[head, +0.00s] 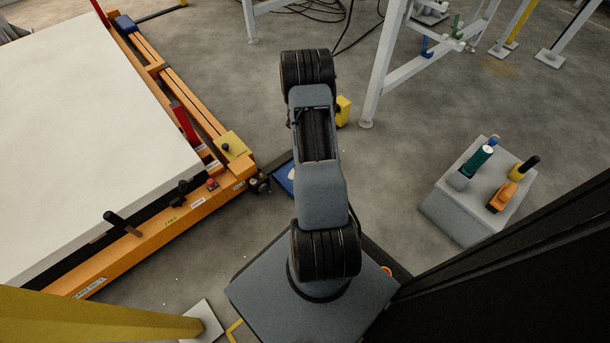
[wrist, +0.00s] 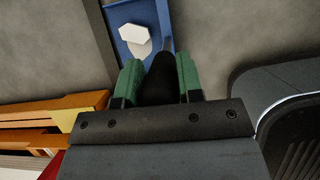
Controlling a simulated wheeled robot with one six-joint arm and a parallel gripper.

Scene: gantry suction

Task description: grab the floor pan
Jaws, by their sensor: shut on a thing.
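The floor pan (wrist: 157,18) is blue and lies ahead of my gripper in the wrist view, with a white hexagonal piece in it. Part of the blue pan (head: 284,182) also shows in the head view, left of my arm and close to the orange cart; the arm hides the rest. My gripper (wrist: 159,76) has green finger pads, shut on the dark handle between them at the pan's near side. The head view hides the gripper behind my arm. I cannot tell whether the pan touches the floor.
An orange cart (head: 160,232) with a large white slab (head: 80,130) stands at the left. A grey block (head: 462,212) with several tools stands at the right. White frame legs (head: 385,65) and cables are at the back. Bare floor lies between.

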